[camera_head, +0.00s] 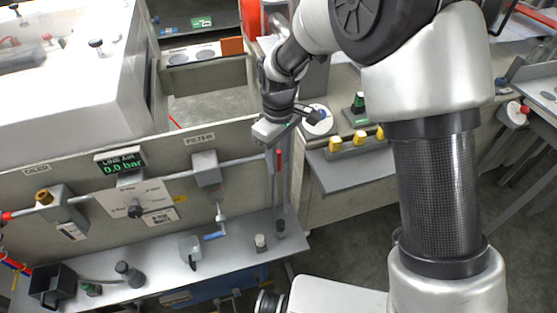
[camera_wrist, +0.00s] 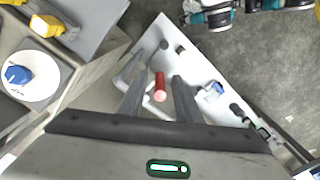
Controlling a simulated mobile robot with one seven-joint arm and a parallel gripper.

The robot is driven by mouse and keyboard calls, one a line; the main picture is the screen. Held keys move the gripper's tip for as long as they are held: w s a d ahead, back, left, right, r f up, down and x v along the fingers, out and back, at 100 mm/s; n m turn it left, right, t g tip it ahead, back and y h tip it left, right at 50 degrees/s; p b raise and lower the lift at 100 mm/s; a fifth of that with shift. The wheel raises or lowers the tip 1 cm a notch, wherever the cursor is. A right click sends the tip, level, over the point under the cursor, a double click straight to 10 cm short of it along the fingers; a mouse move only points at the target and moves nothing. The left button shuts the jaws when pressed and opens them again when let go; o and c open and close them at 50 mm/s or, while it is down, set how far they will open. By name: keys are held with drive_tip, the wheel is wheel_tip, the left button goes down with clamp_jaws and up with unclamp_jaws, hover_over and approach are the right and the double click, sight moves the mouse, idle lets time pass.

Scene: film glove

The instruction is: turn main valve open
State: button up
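A red lever handle (camera_head: 279,159), which looks like the main valve's, stands upright at the right end of the grey pipe. In the wrist view the red handle (camera_wrist: 160,88) shows end-on between my two fingers, touching neither as far as I can see. My gripper (camera_wrist: 158,82) is open and points down from above; it also shows in the head view (camera_head: 273,142) at the handle's upper end. I cannot tell how deep the handle reaches between the fingers. The valve body is mostly hidden. The line air display (camera_head: 120,161) reads 0.0 bar.
The pipe runs along a grey panel (camera_head: 240,140) past a filter (camera_head: 206,167) and a dial plate (camera_head: 137,203). A shelf (camera_head: 230,257) below holds small parts.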

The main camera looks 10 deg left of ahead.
drive_tip(key=shift+f, duration=0.45)
drive_tip(key=shift+c, duration=0.3)
clamp_jaws()
drive_tip(key=shift+s+a+f+t+h+b, duration=0.3)
drive_tip(key=shift+a+t+h+b, duration=0.2)
drive_tip(key=shift+t+h+b, duration=0.85)
drive_tip(key=shift+s+a+f+t+h+b, duration=0.4)
drive_tip(key=shift+t+h, duration=0.3)
drive_tip(key=shift+h, duration=1.3)
drive_tip(key=shift+s+a+f+t+h+b, duration=0.25)
drive_tip(key=shift+a+t+h+b, duration=0.35)
drive_tip(key=shift+t+h+b, duration=0.75)
drive_tip(key=shift+h+p, duration=0.4)
drive_tip(key=shift+h, duration=0.1)
